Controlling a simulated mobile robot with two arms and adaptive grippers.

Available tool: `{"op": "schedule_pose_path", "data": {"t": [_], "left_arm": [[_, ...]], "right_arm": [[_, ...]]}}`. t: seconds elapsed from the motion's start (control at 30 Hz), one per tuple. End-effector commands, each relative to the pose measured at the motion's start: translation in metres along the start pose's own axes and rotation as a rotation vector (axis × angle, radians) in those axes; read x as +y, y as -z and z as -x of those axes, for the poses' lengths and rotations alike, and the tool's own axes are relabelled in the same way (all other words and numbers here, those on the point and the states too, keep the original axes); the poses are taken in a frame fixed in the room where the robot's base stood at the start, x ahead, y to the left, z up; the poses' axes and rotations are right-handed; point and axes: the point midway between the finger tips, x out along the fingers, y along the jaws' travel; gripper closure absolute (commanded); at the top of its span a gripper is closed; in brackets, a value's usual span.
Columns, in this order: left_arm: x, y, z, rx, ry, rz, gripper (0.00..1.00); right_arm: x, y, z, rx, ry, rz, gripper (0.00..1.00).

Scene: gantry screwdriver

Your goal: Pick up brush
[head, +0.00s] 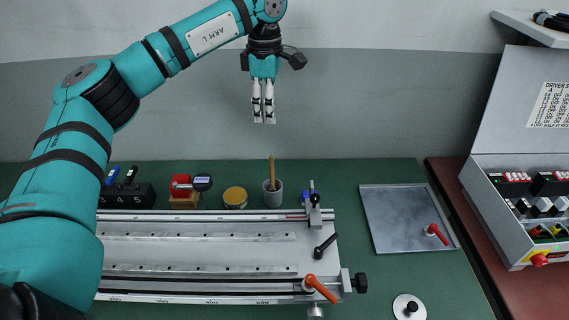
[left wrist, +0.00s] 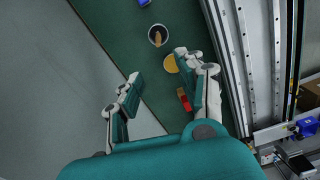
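The brush (head: 271,172) stands upright with its wooden handle up in a small grey cup (head: 273,194) on the green bench. Its lower end is hidden in the cup. In the left wrist view the brush (left wrist: 160,39) shows in the dark round cup (left wrist: 157,31), beyond the fingertips. My left gripper (head: 263,118) points down, high above and slightly left of the brush in the head view. Its fingers are apart and empty in the left wrist view (left wrist: 158,66). My right gripper is in neither view.
A yellow-lidded jar (head: 235,196) and a red device with a dial gauge (head: 181,186) stand left of the cup. A metal rail plate (head: 200,250) with clamps lies in front. A grey tray (head: 400,215) and an open driver case (head: 530,205) are at right.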

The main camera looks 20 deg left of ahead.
Motion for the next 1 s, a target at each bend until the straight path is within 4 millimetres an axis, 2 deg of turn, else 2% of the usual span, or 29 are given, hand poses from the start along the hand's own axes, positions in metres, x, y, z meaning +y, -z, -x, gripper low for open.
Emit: {"op": "schedule_pose_path", "data": {"t": [0.03, 0.17, 0.33, 0.6, 0.87, 1.0], "left_arm": [[0.000, 0.000, -0.003, 0.001, 0.002, 0.000, 0.61], [-0.001, 0.001, -0.020, 0.002, 0.005, 0.001, 0.61], [-0.001, 0.001, -0.057, 0.003, 0.005, 0.001, 0.61], [0.000, 0.000, -0.108, 0.001, 0.002, 0.000, 0.61], [0.001, -0.001, -0.127, 0.001, 0.002, 0.001, 0.61], [0.004, -0.004, -0.146, 0.001, 0.004, 0.000, 0.61]], "right_arm": [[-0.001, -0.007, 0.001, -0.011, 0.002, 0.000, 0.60], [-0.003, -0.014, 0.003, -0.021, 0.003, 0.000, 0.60], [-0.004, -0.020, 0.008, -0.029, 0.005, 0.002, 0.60], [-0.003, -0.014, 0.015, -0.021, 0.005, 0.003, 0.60], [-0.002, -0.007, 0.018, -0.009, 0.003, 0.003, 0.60], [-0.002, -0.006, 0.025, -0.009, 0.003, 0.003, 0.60]]}}
